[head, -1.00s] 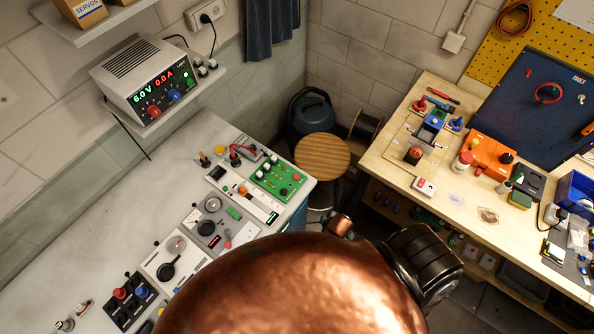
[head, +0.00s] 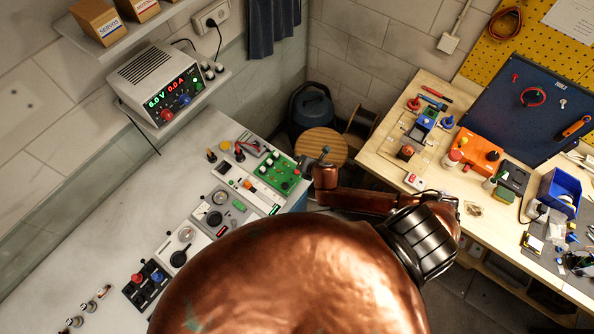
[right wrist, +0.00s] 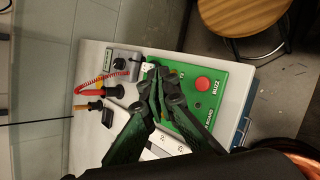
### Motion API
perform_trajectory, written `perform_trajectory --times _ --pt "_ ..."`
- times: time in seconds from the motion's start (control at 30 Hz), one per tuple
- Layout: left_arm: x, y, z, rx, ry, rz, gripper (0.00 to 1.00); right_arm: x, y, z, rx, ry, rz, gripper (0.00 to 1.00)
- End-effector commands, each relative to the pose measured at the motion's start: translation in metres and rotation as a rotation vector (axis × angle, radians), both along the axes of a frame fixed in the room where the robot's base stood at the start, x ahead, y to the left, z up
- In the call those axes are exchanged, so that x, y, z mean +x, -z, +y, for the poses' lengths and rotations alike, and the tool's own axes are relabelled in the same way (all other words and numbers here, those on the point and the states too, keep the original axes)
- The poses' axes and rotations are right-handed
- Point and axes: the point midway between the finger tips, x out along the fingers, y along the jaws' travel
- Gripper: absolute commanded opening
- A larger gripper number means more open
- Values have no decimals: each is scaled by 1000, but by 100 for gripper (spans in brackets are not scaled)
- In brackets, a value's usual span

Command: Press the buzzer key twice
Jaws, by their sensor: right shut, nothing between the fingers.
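The green board (head: 276,170) lies at the right end of the grey bench. Its red round key (right wrist: 203,83) sits beside the printed word BUZZ in the right wrist view; in the head view it is a small red spot (head: 285,186). My right gripper (head: 306,162) is at the board's right edge in the head view. In the right wrist view the gripper's fingertips (right wrist: 160,74) are together and empty, over the board, left of the red key and apart from it in the picture. They hide part of the board. My left gripper is not in view.
Gauges and switch panels (head: 215,215) line the bench left of the board. A power supply (head: 160,85) stands on a shelf above. A round wooden stool (head: 321,145) stands beyond the bench end. A wooden workbench (head: 380,165) with tools is at the right.

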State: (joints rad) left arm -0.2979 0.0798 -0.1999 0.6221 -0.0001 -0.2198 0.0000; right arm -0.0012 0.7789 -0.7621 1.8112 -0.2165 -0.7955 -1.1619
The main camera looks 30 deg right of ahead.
Motion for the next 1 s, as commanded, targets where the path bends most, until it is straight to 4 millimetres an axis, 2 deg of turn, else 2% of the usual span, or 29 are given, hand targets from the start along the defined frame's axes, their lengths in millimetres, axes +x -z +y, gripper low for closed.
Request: perform_trajectory --times 0.33,0.57,0.9,1.0 --pt "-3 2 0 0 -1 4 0 0 5 0 3 5 1 0" --pt "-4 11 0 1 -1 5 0 -1 26 0 5 5 3 0" --pt "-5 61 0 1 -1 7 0 0 68 0 5 5 1 0" --pt "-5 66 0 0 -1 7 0 0 78 0 5 5 2 0"
